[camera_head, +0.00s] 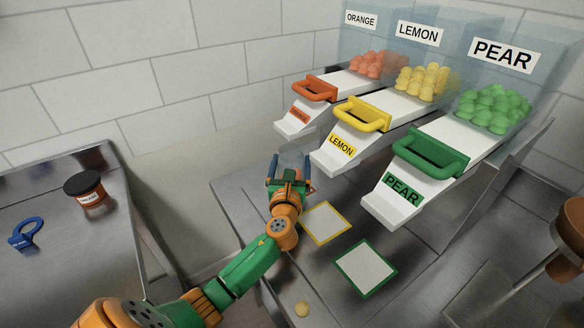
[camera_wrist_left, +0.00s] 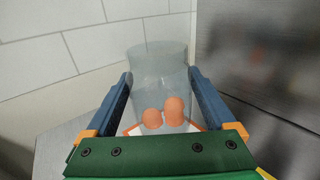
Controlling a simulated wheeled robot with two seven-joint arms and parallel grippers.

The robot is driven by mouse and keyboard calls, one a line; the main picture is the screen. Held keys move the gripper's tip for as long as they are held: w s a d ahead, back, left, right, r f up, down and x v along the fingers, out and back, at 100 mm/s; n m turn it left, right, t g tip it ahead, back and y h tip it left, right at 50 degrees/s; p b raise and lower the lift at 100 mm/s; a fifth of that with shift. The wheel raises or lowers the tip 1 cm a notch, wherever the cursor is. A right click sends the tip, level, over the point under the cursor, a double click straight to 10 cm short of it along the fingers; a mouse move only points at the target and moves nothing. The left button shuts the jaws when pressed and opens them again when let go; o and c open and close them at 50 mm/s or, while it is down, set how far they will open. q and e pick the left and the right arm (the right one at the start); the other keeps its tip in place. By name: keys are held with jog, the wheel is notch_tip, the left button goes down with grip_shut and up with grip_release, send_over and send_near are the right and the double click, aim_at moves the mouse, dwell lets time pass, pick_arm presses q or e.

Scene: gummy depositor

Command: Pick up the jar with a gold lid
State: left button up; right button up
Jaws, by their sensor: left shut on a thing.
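My left gripper (camera_head: 289,172) is shut on a clear jar (camera_head: 297,151) under the orange dispenser. In the left wrist view the clear jar (camera_wrist_left: 158,75) stands between the two blue fingers of the left gripper (camera_wrist_left: 160,88), and its top looks open. No gold lid shows in either view. The closest lidded container is a small orange jar with a dark lid (camera_head: 86,189) on the left table, apart from the gripper. My right gripper is not in view.
Orange (camera_head: 314,89), yellow (camera_head: 362,114) and green (camera_head: 430,152) handled dispensers overhang the steel table. Yellow-edged (camera_head: 326,223) and green-edged (camera_head: 365,268) mats lie bare. A pale yellow gummy (camera_head: 302,309) lies near the front.

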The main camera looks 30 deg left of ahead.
aim_at(288, 149)
pick_arm(q)
jog(key=r, duration=0.3)
jog(key=r+p, duration=0.1)
jog(key=r, duration=0.1)
jog(key=shift+s+a, duration=0.2)
jog(key=shift+s, duration=0.2)
jog(key=s+a+b, duration=0.1)
jog(key=s+a, duration=0.2)
jog(key=s, duration=0.5)
jog(key=s+a+b, duration=0.1)
jog(key=s+a, duration=0.3)
jog(key=s, duration=0.5)
jog(key=shift+s, duration=0.2)
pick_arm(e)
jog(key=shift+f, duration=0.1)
pick_arm(q)
jog(key=shift+f, duration=0.1)
jog(key=o, duration=0.5)
grip_shut()
